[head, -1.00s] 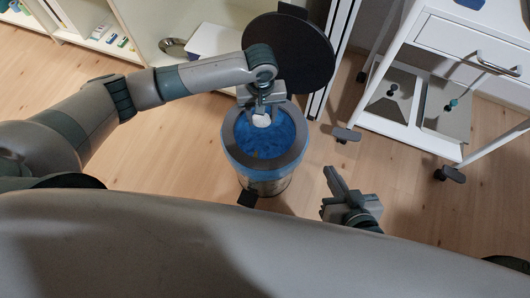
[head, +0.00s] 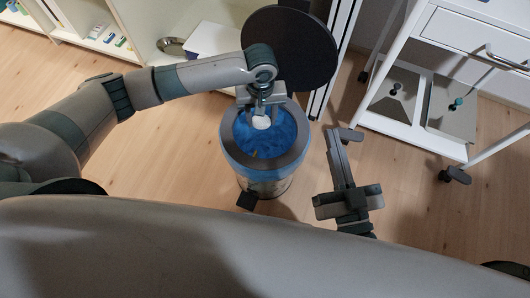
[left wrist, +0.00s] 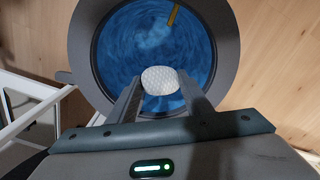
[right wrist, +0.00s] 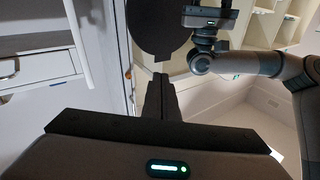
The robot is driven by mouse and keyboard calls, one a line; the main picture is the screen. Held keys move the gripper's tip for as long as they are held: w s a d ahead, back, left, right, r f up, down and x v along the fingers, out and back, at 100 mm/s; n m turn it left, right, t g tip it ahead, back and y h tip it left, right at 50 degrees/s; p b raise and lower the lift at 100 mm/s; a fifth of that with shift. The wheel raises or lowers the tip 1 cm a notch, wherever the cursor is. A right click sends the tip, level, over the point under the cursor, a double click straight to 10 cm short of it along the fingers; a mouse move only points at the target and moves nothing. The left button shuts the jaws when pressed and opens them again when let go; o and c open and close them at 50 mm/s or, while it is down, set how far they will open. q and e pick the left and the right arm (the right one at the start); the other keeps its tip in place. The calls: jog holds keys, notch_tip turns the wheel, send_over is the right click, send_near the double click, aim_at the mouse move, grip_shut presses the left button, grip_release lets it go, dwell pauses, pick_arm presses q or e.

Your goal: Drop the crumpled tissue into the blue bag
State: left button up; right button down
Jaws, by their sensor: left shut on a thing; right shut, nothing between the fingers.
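The crumpled tissue (head: 262,122) is a small white lump between the fingertips of my left gripper (head: 262,115). In the left wrist view the tissue (left wrist: 160,80) sits between the two fingers of the left gripper (left wrist: 160,88), which are shut on it. The blue bag (head: 272,142) lines a round bin with a grey rim (head: 232,152). The tissue appears over the bag's opening, toward its far side. My right gripper (head: 336,140) is shut and empty, to the right of the bin; it also shows in the right wrist view (right wrist: 160,82).
The bin's round dark lid (head: 292,50) stands raised behind it. A white wheeled trolley (head: 425,140) is at the right. Pale shelves (head: 125,25) stand at the back left. A small yellowish strip (left wrist: 174,15) shows inside the bag.

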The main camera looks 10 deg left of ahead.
pick_arm(q)
jog(key=shift+f+b, duration=0.35)
jog(key=shift+b, duration=0.15)
pick_arm(e)
jog(key=shift+s+a+r+t+y, duration=0.15)
jog(key=shift+s+r+t, duration=0.2)
jog(key=shift+r, duration=0.35)
jog(key=shift+s+d+r+t+y, duration=0.1)
jog(key=shift+s+r+t, duration=0.1)
jog(key=shift+r+t, duration=0.35)
jog(key=shift+s+a+r+t+y, duration=0.15)
jog(key=shift+s+r+t, duration=0.15)
jog(key=shift+r, duration=0.5)
pick_arm(q)
jog(key=o, duration=1.1)
jog(key=shift+r, duration=0.1)
pick_arm(e)
jog(key=shift+w, duration=0.1)
